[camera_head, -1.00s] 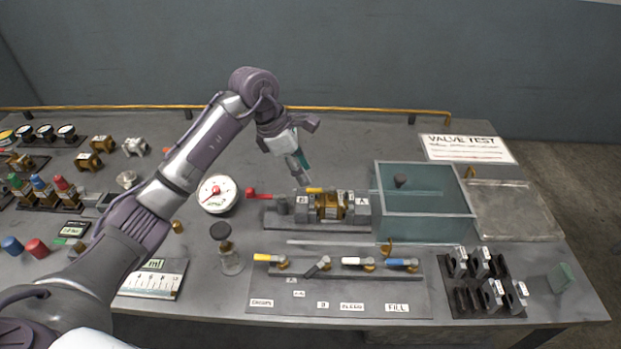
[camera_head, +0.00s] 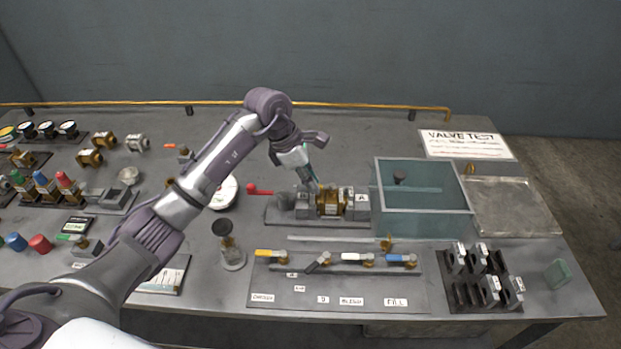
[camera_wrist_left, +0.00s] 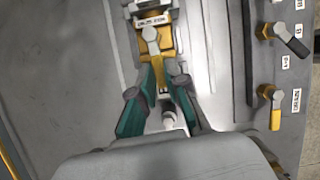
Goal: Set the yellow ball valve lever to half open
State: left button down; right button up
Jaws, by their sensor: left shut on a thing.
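The brass ball valve (camera_head: 331,205) sits clamped in a grey fixture between two blocks, the right one labelled A. My left gripper (camera_head: 315,187) reaches down to the top of the valve from behind and left. In the wrist view its teal fingers (camera_wrist_left: 162,72) are closed in around the lever. In the head view the gripper mostly hides the lever, so its exact angle is hard to tell there. My right gripper is not in view.
A red lever (camera_head: 258,190) sticks out left of the fixture. A clear tank (camera_head: 424,212) stands close on the right. In front is a panel (camera_head: 340,283) with yellow, grey, white and blue levers. A round gauge (camera_head: 229,191) is partly behind my left arm.

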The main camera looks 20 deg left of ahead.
pick_arm(q)
jog(key=shift+s+n, duration=0.15)
jog(key=shift+n, duration=0.15)
jog(key=n, duration=0.1)
jog(key=s+d+n+t, duration=0.1)
jog(key=n, duration=0.1)
jog(key=shift+s+y+b, duration=0.1)
jog(key=shift+y+b, duration=0.2)
jog(key=shift+b, duration=0.1)
jog(key=shift+s+d+n+t+y+b, duration=0.25)
jog(key=shift+d+n+t+y, duration=0.1)
jog(key=shift+n, duration=0.7)
jog(key=shift+s+d+n+t+y+b, duration=0.25)
jog(key=shift+n+t, duration=0.1)
jog(key=shift+n, duration=0.7)
jog(key=c, duration=1.2)
grip_release()
